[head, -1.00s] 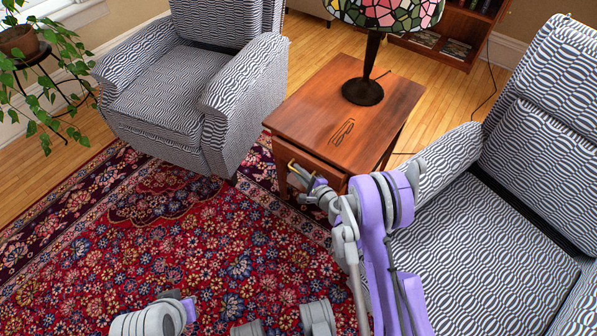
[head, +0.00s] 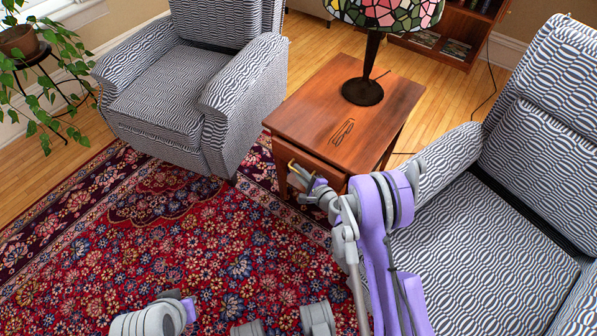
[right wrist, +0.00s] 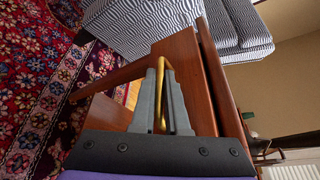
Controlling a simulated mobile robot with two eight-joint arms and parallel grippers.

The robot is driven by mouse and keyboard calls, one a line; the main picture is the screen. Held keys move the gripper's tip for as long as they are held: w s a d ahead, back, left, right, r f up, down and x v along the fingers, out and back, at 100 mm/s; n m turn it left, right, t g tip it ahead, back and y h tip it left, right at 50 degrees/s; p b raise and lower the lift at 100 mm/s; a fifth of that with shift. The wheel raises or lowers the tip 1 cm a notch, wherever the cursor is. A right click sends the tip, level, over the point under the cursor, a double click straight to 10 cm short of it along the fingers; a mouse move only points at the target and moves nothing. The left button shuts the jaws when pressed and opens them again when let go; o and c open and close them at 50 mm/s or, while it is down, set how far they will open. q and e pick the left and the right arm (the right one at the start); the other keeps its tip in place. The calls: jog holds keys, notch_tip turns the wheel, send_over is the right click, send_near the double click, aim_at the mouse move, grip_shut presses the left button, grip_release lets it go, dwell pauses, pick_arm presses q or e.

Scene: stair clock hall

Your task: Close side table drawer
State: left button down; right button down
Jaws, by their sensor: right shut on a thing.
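The wooden side table (head: 335,100) stands between two armchairs. Its drawer front (head: 318,170) faces the rug and is partly hidden by my right gripper (head: 299,172). In the right wrist view, the gripper's two grey fingers (right wrist: 162,75) are shut on a brass drawer handle (right wrist: 167,66), which runs up between them. The reddish-brown drawer front (right wrist: 182,60) is just beyond the fingers, beside the tabletop edge (right wrist: 215,70). How far the drawer stands out cannot be told clearly.
A stained-glass lamp (head: 373,60) and a small thin-outlined object, perhaps glasses (head: 343,132), are on the tabletop. Patterned armchairs stand close on the left (head: 205,85) and right (head: 490,220). The red rug (head: 180,230) before the table is open floor.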

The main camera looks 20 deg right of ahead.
aim_at(310, 168)
jog(key=w+d, duration=0.2)
jog(key=d, duration=0.1)
jog(key=shift+w+d+b, duration=0.2)
jog(key=shift+w+b, duration=0.15)
jog(key=shift+b, duration=0.05)
jog(key=shift+w+d, duration=0.2)
jog(key=shift+d, duration=0.05)
jog(key=c, duration=0.9)
grip_release()
jog(key=p+v, duration=0.1)
jog(key=v, duration=0.9)
jog(key=shift+s+d, duration=0.15)
jog(key=shift+s, duration=0.2)
